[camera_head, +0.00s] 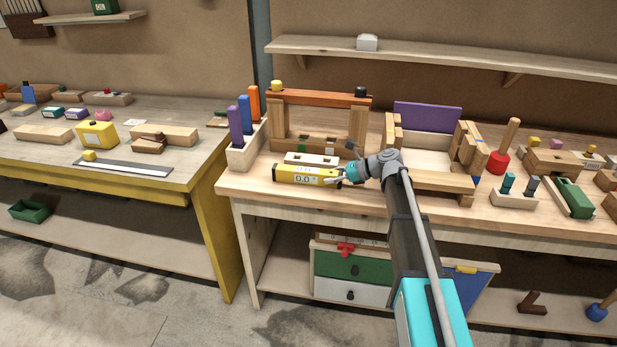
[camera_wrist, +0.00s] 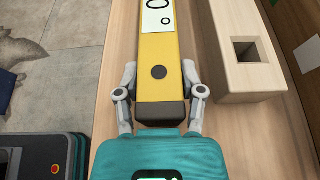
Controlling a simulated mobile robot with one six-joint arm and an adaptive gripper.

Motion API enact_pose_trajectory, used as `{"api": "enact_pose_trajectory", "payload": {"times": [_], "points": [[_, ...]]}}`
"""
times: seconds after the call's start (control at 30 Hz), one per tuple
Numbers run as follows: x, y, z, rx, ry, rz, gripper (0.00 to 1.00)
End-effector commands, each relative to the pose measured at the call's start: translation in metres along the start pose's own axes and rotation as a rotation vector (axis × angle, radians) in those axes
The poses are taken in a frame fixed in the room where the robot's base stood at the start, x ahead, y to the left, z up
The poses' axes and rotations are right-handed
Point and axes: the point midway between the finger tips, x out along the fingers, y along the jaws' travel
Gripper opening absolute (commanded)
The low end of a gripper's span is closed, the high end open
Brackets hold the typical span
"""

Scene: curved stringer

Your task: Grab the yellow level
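The yellow level (camera_head: 308,176) lies along the front of the right workbench, with a "0.0°" display on its side. In the wrist view the level (camera_wrist: 159,48) runs away from me, with its dark end cap nearest my gripper. My gripper (camera_head: 346,174) is at the level's right end. In the wrist view the fingertips of my gripper (camera_wrist: 159,74) are on both sides of that end and appear to touch it, with no clear gap. The inner finger pads are largely hidden.
A pale wooden block with slots (camera_head: 312,159) lies close behind the level; it shows at the right in the wrist view (camera_wrist: 248,55). A holder with coloured pegs (camera_head: 243,150) stands left of the level. A wooden frame (camera_head: 318,98) rises behind. The bench's front edge is close.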

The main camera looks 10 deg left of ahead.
Motion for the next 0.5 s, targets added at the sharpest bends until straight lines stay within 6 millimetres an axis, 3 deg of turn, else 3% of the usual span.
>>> {"api": "enact_pose_trajectory", "payload": {"times": [0.03,0.2,0.5], "points": [[0.0002,0.0001,0.0,0.0,0.0,0.0,0.31],[0.0004,0.0002,0.0001,0.0,0.0,0.001,0.0],[0.0007,0.0003,0.0006,0.0,0.0,0.001,0.0]]}}
